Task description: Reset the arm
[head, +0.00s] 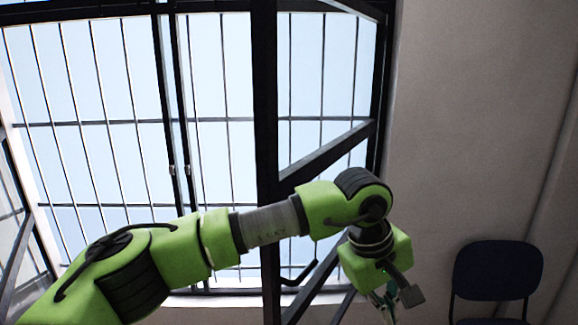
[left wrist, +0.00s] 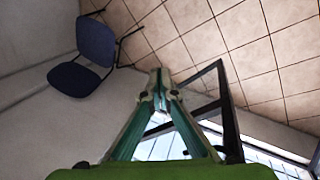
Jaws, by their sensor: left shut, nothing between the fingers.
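My left arm is green and black and comes in from the lower left of the head view, reaching across in front of the window. My left gripper (head: 388,308) hangs at the end of it near the bottom edge, pointing down and partly cut off by the frame. In the left wrist view the left gripper (left wrist: 158,82) shows its two teal fingers with the tips together and nothing between them. My right gripper is in neither view.
A barred window (head: 225,110) with dark frames fills the left and middle. A plain grey wall (head: 470,120) is on the right. A dark blue chair (head: 497,270) stands at the lower right; it also shows in the left wrist view (left wrist: 78,80), beside the tiled floor (left wrist: 225,45).

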